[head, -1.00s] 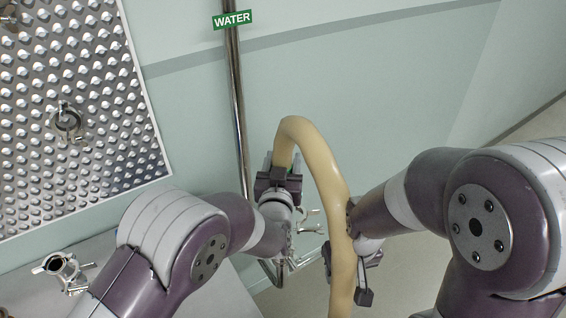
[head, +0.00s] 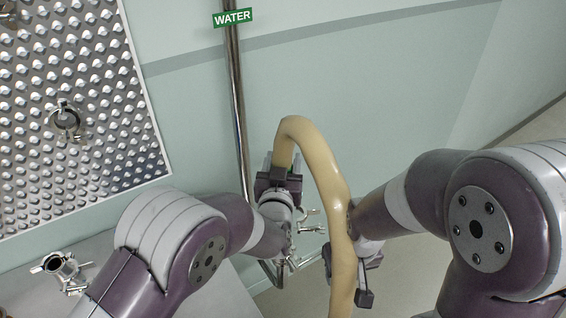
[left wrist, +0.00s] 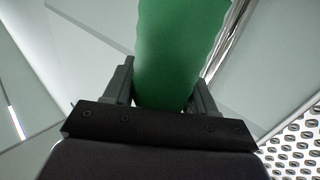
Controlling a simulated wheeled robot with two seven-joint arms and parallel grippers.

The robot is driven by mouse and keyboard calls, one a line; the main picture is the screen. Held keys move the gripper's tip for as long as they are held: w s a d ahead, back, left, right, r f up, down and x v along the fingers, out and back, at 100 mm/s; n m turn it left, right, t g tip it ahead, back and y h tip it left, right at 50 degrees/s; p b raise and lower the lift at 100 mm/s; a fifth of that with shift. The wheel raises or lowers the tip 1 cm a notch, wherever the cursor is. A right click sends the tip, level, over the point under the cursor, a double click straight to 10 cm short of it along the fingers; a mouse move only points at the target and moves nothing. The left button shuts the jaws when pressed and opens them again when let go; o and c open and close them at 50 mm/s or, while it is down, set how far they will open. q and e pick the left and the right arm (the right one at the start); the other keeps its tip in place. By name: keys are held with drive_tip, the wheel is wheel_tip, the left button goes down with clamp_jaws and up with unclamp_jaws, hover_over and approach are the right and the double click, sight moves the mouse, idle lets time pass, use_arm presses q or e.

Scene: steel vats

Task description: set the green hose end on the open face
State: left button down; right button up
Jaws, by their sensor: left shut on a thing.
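A cream hose (head: 322,172) arches up from my left gripper (head: 280,178) and runs down past my right gripper (head: 352,270). In the left wrist view the green hose end (left wrist: 180,55) stands between the two fingers of my left gripper (left wrist: 160,88), which is shut on it. In the head view the hose end is mostly hidden by the gripper. Steel fittings (head: 308,222) show just below and right of the left gripper; I cannot make out an open face there. My right gripper is at the hose, partly hidden behind it; its jaw state is unclear.
A steel pipe (head: 237,100) with a green WATER label (head: 233,18) runs down the wall. A dimpled steel panel (head: 100,150) with a hanging clamp (head: 66,121) is at left. A steel fitting (head: 60,268) stands on the pale surface at lower left.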

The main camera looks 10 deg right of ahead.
use_arm(q)
drive_tip(key=shift+c, duration=1.3)
unclamp_jaws()
drive_tip(key=shift+f, duration=0.1)
drive_tip(key=b+v, duration=0.3)
drive_tip(key=v, duration=0.9)
drive_tip(key=shift+s, duration=0.4)
